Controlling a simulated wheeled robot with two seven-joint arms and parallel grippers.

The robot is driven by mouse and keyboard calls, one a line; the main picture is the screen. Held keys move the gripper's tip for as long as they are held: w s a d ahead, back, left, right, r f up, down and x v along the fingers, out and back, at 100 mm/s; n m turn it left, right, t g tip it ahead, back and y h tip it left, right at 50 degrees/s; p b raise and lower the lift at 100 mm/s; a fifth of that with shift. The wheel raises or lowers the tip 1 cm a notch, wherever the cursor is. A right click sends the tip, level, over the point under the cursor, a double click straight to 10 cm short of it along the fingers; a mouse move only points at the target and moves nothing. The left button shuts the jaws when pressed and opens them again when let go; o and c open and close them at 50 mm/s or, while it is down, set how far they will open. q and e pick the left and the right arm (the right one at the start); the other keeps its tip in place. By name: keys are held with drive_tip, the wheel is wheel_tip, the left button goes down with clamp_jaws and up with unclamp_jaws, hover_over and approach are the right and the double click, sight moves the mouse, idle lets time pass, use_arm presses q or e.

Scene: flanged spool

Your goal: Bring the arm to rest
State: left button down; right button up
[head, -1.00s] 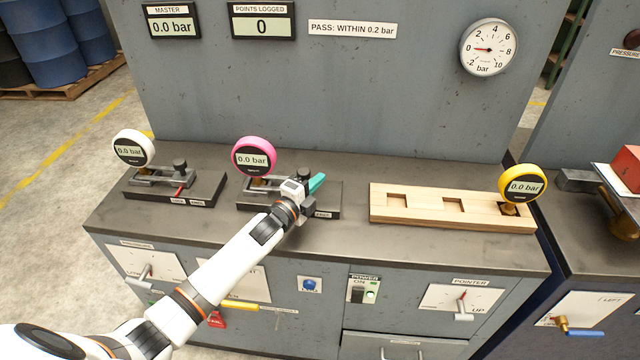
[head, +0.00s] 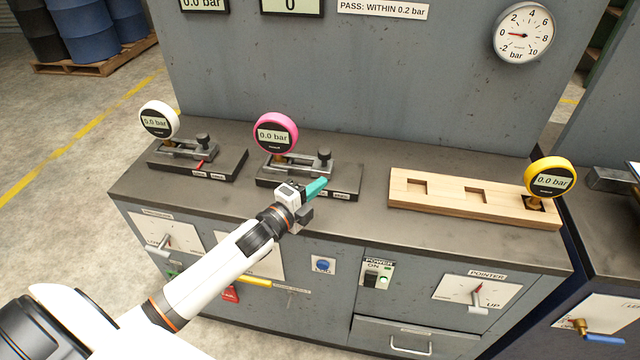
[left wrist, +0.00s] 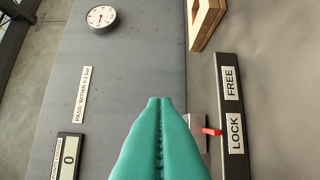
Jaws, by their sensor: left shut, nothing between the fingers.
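My left gripper (head: 317,187) is shut and empty, its teal fingertips pressed together; they also fill the bottom middle of the left wrist view (left wrist: 160,110). In the head view it hovers by the front edge of the middle dark fixture (head: 347,178), which carries the pink gauge (head: 275,134) upright. In the left wrist view, a red lever tip (left wrist: 211,131) points at the LOCK label (left wrist: 235,133), beside the FREE label (left wrist: 231,83). My right gripper is not in view.
A white gauge (head: 158,121) stands in the left fixture (head: 225,165). A yellow gauge (head: 550,177) stands in the right end of a wooden block (head: 450,210) with two empty sockets. A dial (head: 523,33) hangs on the back panel. The bench front holds switches and levers.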

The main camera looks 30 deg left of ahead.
use_arm(q)
drive_tip(key=shift+d, duration=0.1)
drive_tip(key=s+f+n+g+y, duration=0.1)
drive_tip(key=n, duration=0.1)
drive_tip(key=s+d+f+n+g, duration=0.1)
drive_tip(key=s+f+n, duration=0.1)
drive_tip(key=s+d+f+n+g+y, duration=0.1)
drive_tip(key=s+f+n, duration=0.1)
drive_tip(key=shift+s+d+f+y, duration=0.15)
drive_tip(key=shift+s+d+y, duration=0.05)
drive_tip(key=shift+d+y, duration=0.1)
drive_tip(key=s+d+f+n+g+y, duration=0.1)
drive_tip(key=s+d+f+n+g, duration=0.15)
drive_tip(key=s+n+g, duration=0.65)
drive_tip(key=s+d+f+n+g, duration=0.2)
drive_tip(key=s+d+n, duration=0.1)
drive_tip(key=s, duration=1.2)
wheel_tip(320, 180, down, 27)
drive_tip(key=s+g, duration=0.2)
drive_tip(key=s+a+f, duration=0.3)
drive_tip(key=s+f, duration=1.2)
drive_tip(key=s, duration=0.1)
drive_tip(key=shift+a+f+g, duration=0.15)
drive_tip(key=shift+f+g, duration=0.15)
drive_tip(key=shift+g, duration=0.1)
